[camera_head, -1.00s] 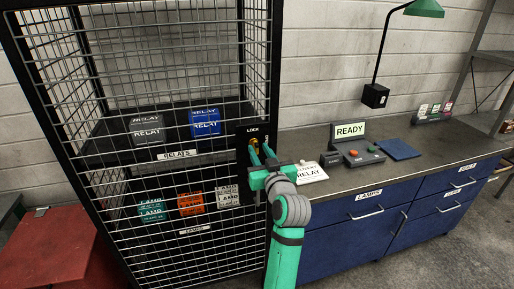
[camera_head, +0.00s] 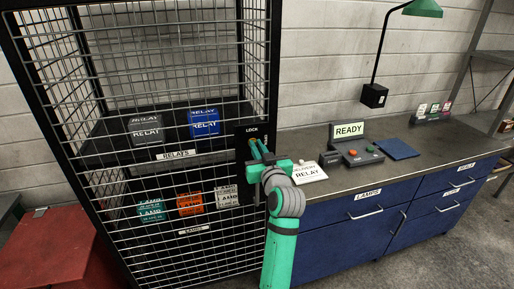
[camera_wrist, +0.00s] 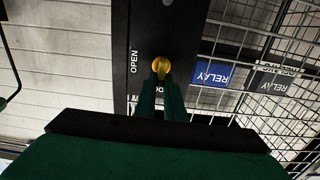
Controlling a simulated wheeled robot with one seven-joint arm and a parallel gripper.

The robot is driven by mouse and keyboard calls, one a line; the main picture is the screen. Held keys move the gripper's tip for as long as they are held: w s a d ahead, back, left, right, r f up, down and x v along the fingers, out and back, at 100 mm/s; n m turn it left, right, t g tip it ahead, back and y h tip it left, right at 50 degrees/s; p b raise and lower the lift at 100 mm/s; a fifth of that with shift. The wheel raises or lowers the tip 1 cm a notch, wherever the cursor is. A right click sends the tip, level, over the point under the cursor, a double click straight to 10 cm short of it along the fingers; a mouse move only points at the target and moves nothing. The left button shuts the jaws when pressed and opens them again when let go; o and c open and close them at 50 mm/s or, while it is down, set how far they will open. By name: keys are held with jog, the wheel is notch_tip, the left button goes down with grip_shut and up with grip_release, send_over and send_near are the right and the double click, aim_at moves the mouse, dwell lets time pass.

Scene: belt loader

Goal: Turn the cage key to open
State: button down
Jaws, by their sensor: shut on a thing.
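The cage (camera_head: 262,75) stands on the left with its mesh front closed. A black lock plate (camera_head: 248,131) marked LOCK is on its right front post. My gripper (camera_head: 257,150) is at this plate, its green fingers shut on the cage key. The brass-yellow key (camera_wrist: 161,66) shows between and just beyond the fingertips (camera_wrist: 160,82) in the wrist view. The word OPEN (camera_wrist: 134,62) is printed beside the key there. The fingers partly cover the LOCK lettering and the key's lower part, so its exact angle is hard to tell.
Relay boxes (camera_head: 205,123) and lamp boxes (camera_head: 190,204) sit on shelves behind the mesh. A workbench (camera_head: 330,185) adjoins on the right, with a delivery card (camera_head: 308,172), a button console (camera_head: 360,155) and a READY sign (camera_head: 349,130). A red cabinet (camera_head: 50,260) stands at the lower left.

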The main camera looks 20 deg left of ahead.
jog(key=shift+m, duration=0.3)
jog(key=m, duration=0.5)
jog(key=shift+w+d+m, duration=0.2)
jog(key=shift+d+m, duration=0.1)
jog(key=m, duration=0.4)
jog(key=f+m, duration=0.1)
jog(key=m, duration=0.6)
jog(key=shift+w+d+f+m, duration=0.2)
jog(key=shift+d+m, duration=0.05)
jog(key=shift+m, duration=0.05)
jog(key=c, duration=1.8)
grip_release()
jog(key=shift+c, duration=0.2)
jog(key=shift+f, duration=0.1)
